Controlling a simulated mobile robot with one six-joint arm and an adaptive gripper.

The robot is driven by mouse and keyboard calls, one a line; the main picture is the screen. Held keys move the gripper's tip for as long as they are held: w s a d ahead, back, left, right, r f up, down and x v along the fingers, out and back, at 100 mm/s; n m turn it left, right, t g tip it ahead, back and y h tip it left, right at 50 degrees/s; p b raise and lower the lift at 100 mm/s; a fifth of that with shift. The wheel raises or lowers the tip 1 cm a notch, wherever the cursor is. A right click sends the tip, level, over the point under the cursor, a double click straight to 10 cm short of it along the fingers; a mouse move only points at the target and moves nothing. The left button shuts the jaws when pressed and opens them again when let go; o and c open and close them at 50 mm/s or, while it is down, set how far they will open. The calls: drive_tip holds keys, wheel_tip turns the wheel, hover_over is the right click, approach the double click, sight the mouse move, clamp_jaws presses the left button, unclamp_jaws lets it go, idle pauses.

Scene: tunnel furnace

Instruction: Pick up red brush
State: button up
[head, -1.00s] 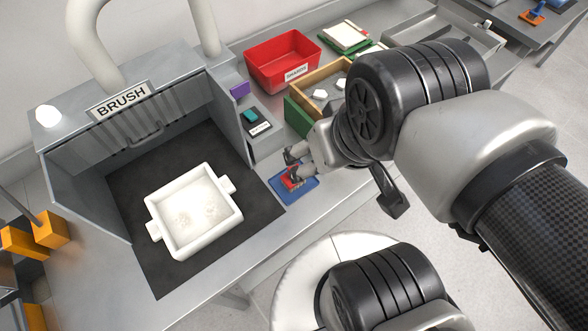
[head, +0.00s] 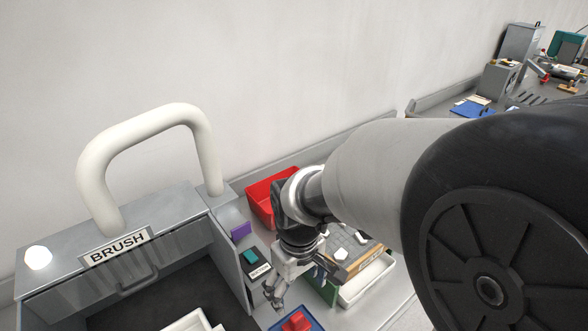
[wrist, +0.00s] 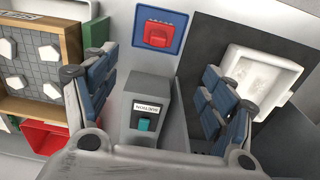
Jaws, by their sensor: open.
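The red brush (head: 297,321) lies on a blue mat (head: 279,325) at the bottom edge of the head view, partly cut off. In the wrist view the red brush (wrist: 159,34) shows whole on the blue mat (wrist: 139,42), at the top. My gripper (head: 273,294) is open and empty, up and to the left of the brush in the head view. In the wrist view its blue-padded fingers are wide apart, with a grey labelled box (wrist: 148,98) visible between them. The brush is apart from the fingers.
A white tray (wrist: 234,60) sits on the dark booth floor. A red bin (head: 262,207) and a wooden-edged tray with white pieces (head: 352,269) stand right of the booth. The booth's side wall (head: 232,268) rises close to my gripper.

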sight(295, 316)
drive_tip(key=f+b, duration=0.1)
drive_tip(key=f, duration=0.3)
drive_tip(key=f+b, duration=0.2)
drive_tip(key=f, duration=0.3)
drive_tip(key=f+b, duration=0.1)
drive_tip(key=f, duration=0.4)
drive_tip(key=shift+w+a, duration=0.15)
drive_tip(key=shift+w, duration=0.15)
drive_tip(key=f+b, duration=0.3)
drive_tip(key=f, duration=0.2)
drive_tip(key=shift+d+f, duration=0.1)
drive_tip(key=shift+d, duration=0.1)
drive_tip(key=shift+c, duration=0.6)
drive_tip(key=c, duration=1.2)
drive_tip(key=shift+o, duration=0.2)
wheel_tip(295, 316, up, 20)
drive_tip(key=p, duration=0.7)
